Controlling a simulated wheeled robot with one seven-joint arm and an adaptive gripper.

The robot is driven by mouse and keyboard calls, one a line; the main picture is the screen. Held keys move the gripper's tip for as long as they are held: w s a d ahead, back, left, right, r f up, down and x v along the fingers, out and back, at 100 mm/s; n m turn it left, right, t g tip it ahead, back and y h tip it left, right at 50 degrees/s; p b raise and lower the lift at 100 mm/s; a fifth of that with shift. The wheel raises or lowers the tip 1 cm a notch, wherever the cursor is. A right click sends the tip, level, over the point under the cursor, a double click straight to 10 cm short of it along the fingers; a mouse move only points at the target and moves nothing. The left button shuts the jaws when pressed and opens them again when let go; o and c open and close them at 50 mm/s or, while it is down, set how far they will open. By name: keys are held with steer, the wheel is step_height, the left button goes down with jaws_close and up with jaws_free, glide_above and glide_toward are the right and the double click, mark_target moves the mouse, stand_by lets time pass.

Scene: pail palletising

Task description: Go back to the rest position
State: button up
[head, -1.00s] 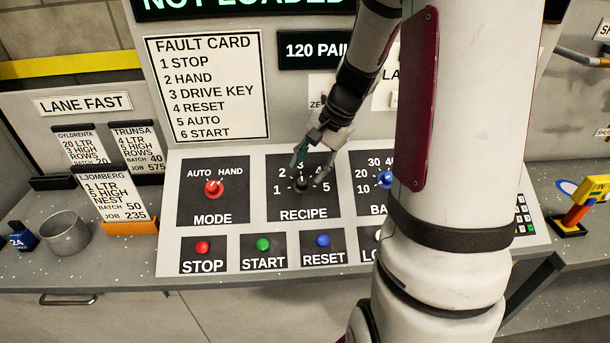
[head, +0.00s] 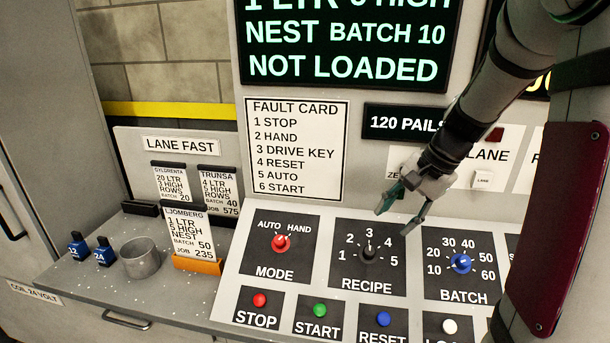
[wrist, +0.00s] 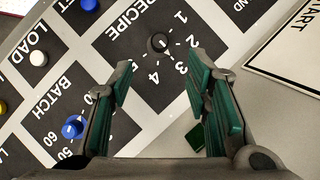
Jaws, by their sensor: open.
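My gripper (head: 402,213) is open and empty in the head view. It hangs in front of the panel, above and to the right of the black RECIPE knob (head: 369,252), apart from it. In the wrist view the two green-padded fingers of my gripper (wrist: 162,88) are spread, with nothing between them. The RECIPE knob (wrist: 158,43) shows beyond the fingertips, and the blue BATCH knob (wrist: 72,128) shows to the left. The red MODE knob (head: 280,243) is left of the RECIPE knob in the head view.
STOP (head: 260,300), START (head: 320,310) and RESET (head: 382,319) buttons line the panel's front. A grey cup (head: 140,259) and several job cards in holders (head: 198,265) stand on the left counter. The fault card (head: 295,150) and a display reading NOT LOADED (head: 345,65) are behind.

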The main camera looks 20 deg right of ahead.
steer(key=s+a+r+n+h, duration=0.1)
steer(key=s+a+r+n, duration=0.25)
steer(key=a, duration=0.35)
steer(key=s+a+r+n, duration=0.2)
steer(key=a+r+n, duration=0.2)
steer(key=a, duration=0.3)
steer(key=s+a+r+n+t+h, duration=0.1)
steer(key=s+a+n+t, duration=0.1)
steer(key=s+a+n, duration=0.5)
steer(key=shift+s+r, duration=0.25)
steer(key=shift+s, duration=1)
stand_by(2.5)
